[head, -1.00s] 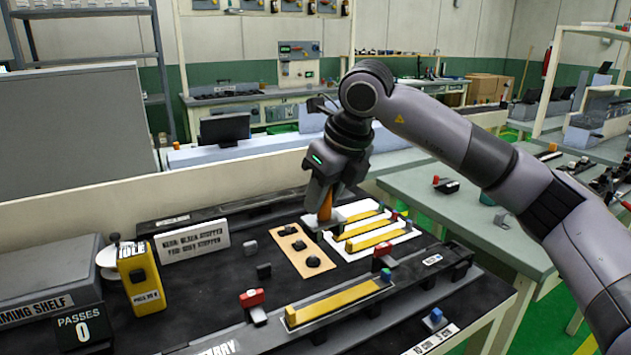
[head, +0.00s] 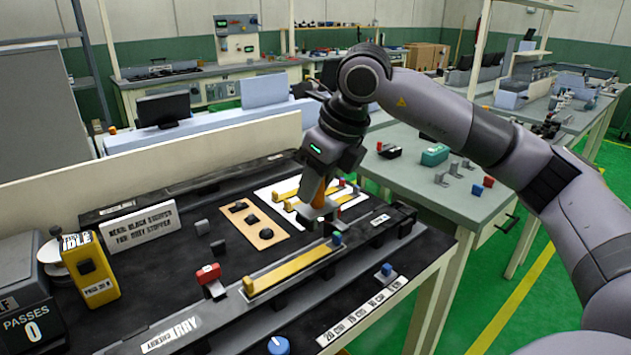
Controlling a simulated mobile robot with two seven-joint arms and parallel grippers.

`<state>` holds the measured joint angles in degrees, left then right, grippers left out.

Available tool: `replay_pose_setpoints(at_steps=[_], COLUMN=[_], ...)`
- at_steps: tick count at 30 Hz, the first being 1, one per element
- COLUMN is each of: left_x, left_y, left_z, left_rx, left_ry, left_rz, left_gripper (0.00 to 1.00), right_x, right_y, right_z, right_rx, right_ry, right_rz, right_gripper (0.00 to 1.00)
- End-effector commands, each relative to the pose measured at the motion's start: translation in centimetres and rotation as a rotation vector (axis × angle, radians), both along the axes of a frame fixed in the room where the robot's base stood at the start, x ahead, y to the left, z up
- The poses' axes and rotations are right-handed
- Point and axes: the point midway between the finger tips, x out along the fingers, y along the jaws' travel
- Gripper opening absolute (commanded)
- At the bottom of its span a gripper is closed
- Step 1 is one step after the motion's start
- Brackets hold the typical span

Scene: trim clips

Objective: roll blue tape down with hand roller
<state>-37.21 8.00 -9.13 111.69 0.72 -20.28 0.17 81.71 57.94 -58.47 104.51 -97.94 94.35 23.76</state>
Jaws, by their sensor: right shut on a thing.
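My right gripper (head: 322,180) is shut on the orange handle (head: 319,197) of a tool that appears to be the hand roller. The tool's grey lower end (head: 322,215) is in front of the white board, close to the far right end of a long yellow strip (head: 290,269). I cannot tell whether it touches anything. The strip lies in a dark rail, with a red clamp-like block (head: 208,274) near its left end and a small blue piece (head: 337,239) at its right end. No separate length of blue tape can be made out. My left gripper is not in view.
A white board (head: 277,204) with yellow strips lies behind the rail. A tan board (head: 257,232) with black knobs is left of it. A yellow device (head: 90,265) marked IDLE and a "PASSES 0" counter (head: 25,328) stand at left. A blue knob (head: 278,345) is in front.

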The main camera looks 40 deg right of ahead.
Motion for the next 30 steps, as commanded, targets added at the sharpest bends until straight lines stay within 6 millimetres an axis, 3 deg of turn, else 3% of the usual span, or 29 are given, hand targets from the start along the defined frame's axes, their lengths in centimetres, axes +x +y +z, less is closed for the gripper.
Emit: replay_pose_setpoints(at_steps=[19,30], left_x=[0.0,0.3], left_y=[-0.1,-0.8], left_z=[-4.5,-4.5], left_rx=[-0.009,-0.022], left_ry=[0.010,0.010], left_rz=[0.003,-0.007], left_gripper=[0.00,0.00], right_x=[0.0,0.0], right_y=[0.0,0.0], right_z=[-5.4,-6.7], right_rx=[0.001,0.001], right_ry=[-0.002,-0.003], right_rz=[0.000,0.000], right_gripper=[0.00,0.00])
